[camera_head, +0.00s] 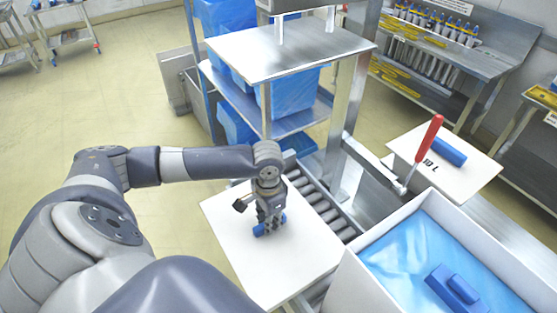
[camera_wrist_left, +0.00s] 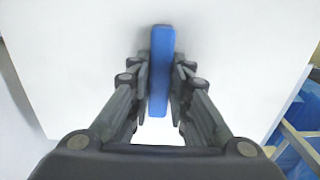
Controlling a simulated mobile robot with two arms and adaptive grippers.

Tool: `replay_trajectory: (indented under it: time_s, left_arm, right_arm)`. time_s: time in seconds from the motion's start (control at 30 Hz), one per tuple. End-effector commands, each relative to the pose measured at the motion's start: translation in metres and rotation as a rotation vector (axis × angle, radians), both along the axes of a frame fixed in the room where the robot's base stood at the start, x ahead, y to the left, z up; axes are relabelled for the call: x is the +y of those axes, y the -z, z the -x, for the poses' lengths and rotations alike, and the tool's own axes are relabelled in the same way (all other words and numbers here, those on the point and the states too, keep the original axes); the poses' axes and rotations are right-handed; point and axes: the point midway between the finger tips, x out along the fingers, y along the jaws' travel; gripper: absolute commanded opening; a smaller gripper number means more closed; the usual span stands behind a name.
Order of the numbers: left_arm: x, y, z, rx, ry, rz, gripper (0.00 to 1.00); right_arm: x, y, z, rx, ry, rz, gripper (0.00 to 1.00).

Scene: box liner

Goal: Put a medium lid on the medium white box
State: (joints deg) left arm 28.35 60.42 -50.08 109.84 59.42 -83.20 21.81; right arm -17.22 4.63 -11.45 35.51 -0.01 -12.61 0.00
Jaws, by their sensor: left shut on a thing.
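My left gripper (camera_head: 268,226) points down over a flat white lid (camera_head: 300,255) in the lower middle of the head view. It is shut on the lid's blue handle (camera_head: 258,230). In the left wrist view the handle (camera_wrist_left: 161,75) stands between both fingers (camera_wrist_left: 159,98), with the white surface (camera_wrist_left: 80,60) behind it. A white box (camera_head: 350,280) lined with blue film (camera_head: 405,255) stands at the lower right, with its top open. A blue block-like piece (camera_head: 457,290) lies inside on the film. I cannot tell whether the lid touches what is below it. My right gripper is not in view.
Another white panel (camera_head: 478,178) with a blue handle (camera_head: 446,151) and dark lettering lies beyond the box. A red-handled lever (camera_head: 428,140) stands beside it. A roller conveyor (camera_head: 322,205) and a metal shelf frame (camera_head: 290,48) with blue-lined bins lie behind the lid.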

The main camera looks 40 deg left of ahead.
Motion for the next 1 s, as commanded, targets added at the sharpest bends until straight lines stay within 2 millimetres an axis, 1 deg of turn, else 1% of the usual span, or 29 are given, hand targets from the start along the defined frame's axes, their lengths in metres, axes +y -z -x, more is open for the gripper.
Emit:
replay_trajectory:
  time_s: [0.03,0.6,0.93,0.97,1.0]
  left_arm:
    - [0.002,-0.005,0.006,0.003,0.0,-0.002,0.0]
    - [0.021,-0.012,0.06,0.003,0.0,-0.001,0.0]
    - [0.031,-0.016,0.091,0.003,0.001,-0.001,0.0]
    - [0.032,-0.017,0.094,0.004,0.001,0.0,0.0]
    - [0.034,-0.014,0.097,0.003,0.001,-0.002,0.0]
  right_arm:
    - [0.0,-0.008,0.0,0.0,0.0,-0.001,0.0]
    - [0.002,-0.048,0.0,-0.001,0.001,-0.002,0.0]
    - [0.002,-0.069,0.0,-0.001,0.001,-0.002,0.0]
    - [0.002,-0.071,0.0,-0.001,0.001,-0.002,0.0]
    - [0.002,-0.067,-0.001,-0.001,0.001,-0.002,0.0]
